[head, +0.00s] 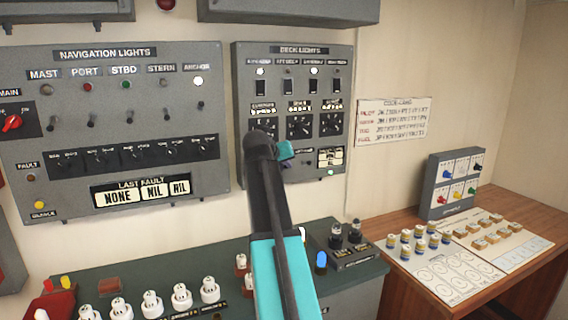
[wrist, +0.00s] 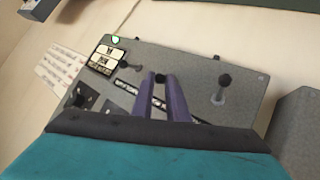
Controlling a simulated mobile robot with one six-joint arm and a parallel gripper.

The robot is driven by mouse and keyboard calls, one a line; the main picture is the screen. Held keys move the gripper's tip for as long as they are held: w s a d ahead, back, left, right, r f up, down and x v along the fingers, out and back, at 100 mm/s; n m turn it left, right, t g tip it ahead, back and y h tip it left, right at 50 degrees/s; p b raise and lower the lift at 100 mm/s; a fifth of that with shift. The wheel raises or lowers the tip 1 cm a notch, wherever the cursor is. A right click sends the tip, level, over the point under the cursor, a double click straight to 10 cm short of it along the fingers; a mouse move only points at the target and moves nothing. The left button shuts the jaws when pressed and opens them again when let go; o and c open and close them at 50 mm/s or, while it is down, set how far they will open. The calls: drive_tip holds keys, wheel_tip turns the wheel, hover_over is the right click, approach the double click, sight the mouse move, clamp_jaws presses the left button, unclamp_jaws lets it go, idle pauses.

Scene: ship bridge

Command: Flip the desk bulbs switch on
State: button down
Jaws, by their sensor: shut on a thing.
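The grey deck lights panel (head: 340,60) is on the wall in the head view. My gripper (head: 286,166) is at its lower part, with my teal and black arm hiding the lower left of the panel. In the wrist view the purple fingers of my gripper (wrist: 171,76) are closed around a small dark-tipped switch lever (wrist: 160,78) on the panel. The lever's position is hard to tell. Two other dark-tipped levers stand apart from the fingers, one to the right (wrist: 222,79) and one to the left (wrist: 125,63). The labels beside them are unreadable, so I cannot tell which switch is desk bulbs.
A lit label block (head: 330,157) and a green lamp (head: 331,172) are at the panel's lower right. The navigation lights panel (head: 130,75) is to the left. A green console (head: 225,262) with white knobs and a wooden desk (head: 400,290) lie below.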

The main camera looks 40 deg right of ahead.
idle(0.4)
drive_tip(key=c, duration=1.7)
unclamp_jaws()
drive_tip(key=shift+d, duration=0.1)
drive_tip(key=shift+c, duration=0.2)
drive_tip(key=shift+r, duration=0.1)
drive_tip(key=b+v, duration=0.2)
drive_tip(key=v, duration=1.1)
drive_tip(key=shift+a+r+b, duration=0.25)
drive_tip(key=shift+a+b, duration=0.1)
drive_tip(key=shift+b, duration=0.05)
drive_tip(key=shift+s, duration=0.2)
